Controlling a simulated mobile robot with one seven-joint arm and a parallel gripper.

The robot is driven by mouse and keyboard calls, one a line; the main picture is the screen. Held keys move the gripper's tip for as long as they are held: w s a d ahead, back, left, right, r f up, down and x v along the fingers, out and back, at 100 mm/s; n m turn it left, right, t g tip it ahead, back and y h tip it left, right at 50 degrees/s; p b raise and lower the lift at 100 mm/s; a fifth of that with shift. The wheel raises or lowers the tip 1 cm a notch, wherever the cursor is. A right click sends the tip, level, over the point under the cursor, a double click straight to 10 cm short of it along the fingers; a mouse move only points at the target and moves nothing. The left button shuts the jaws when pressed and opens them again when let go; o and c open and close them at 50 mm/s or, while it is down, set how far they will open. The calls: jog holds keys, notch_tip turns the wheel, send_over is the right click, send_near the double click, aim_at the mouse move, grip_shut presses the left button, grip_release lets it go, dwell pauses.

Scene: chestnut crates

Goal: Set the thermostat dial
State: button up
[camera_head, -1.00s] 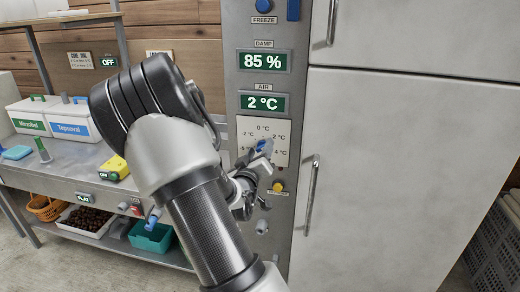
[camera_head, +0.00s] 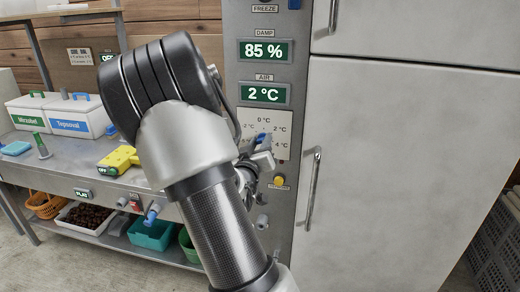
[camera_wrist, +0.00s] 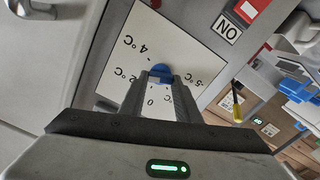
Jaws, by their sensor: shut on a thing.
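The thermostat dial is a blue knob (camera_wrist: 161,71) on a white plate (camera_wrist: 190,45) printed with temperature marks. In the wrist view the plate appears upside down, and my gripper's two fingers (camera_wrist: 160,84) are shut on the knob. The knob's pointer is hidden by the fingers. In the head view my gripper (camera_head: 262,146) reaches the plate (camera_head: 283,118) from the front, and part of the blue knob shows beside it. The plate's 0, 2 and 4 °C marks are readable. The AIR display (camera_head: 263,94) above reads 2 °C.
The DAMP display (camera_head: 265,50) reads 85 %. A yellow button (camera_head: 279,181) sits below the plate. A door handle (camera_head: 313,188) stands out close to the right. At left, a bench carries lidded boxes (camera_head: 72,116) and a yellow device (camera_head: 117,158).

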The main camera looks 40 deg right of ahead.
jog(key=m+b, duration=0.4)
jog(key=b, duration=0.1)
jog(key=m+b, duration=0.4)
jog(key=b, duration=0.1)
jog(key=shift+s+d+m+b, duration=0.15)
jog(key=shift+m+b, duration=0.15)
jog(key=o, duration=1)
jog(key=shift+o, duration=0.2)
